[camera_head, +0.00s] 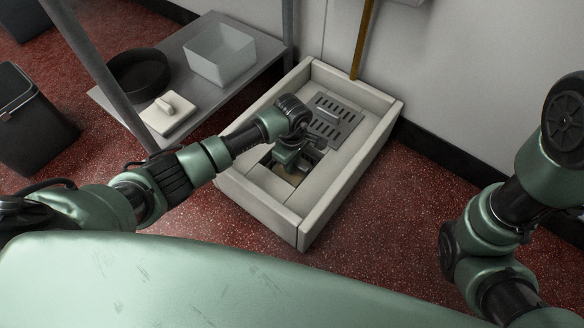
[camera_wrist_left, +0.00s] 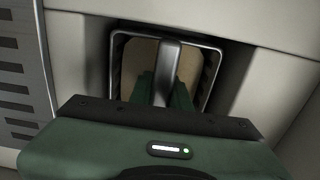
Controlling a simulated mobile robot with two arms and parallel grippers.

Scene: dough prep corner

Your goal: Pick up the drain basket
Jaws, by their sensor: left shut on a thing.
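The drain basket (camera_wrist_left: 206,44) is a square container with a thin metal rim, dark side walls and a tan bottom. It sits in the square drain opening in the wrist view. A grey bar handle (camera_wrist_left: 168,62) spans it. My left gripper (camera_wrist_left: 165,92) is shut on this handle, with its green fingers on either side. In the head view my left gripper (camera_head: 289,164) reaches down into the opening and hides most of the basket. How far the basket sits below the opening's edge is hard to tell. My right gripper is out of view; only the right arm shows.
A pale raised curb (camera_head: 255,208) surrounds the drain. A slotted metal grate (camera_head: 334,121) lies beside the opening. A grey low shelf (camera_head: 262,50) holds a clear tub (camera_head: 220,55), a black round pan (camera_head: 138,72) and a white lidded block. Red floor is free in front.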

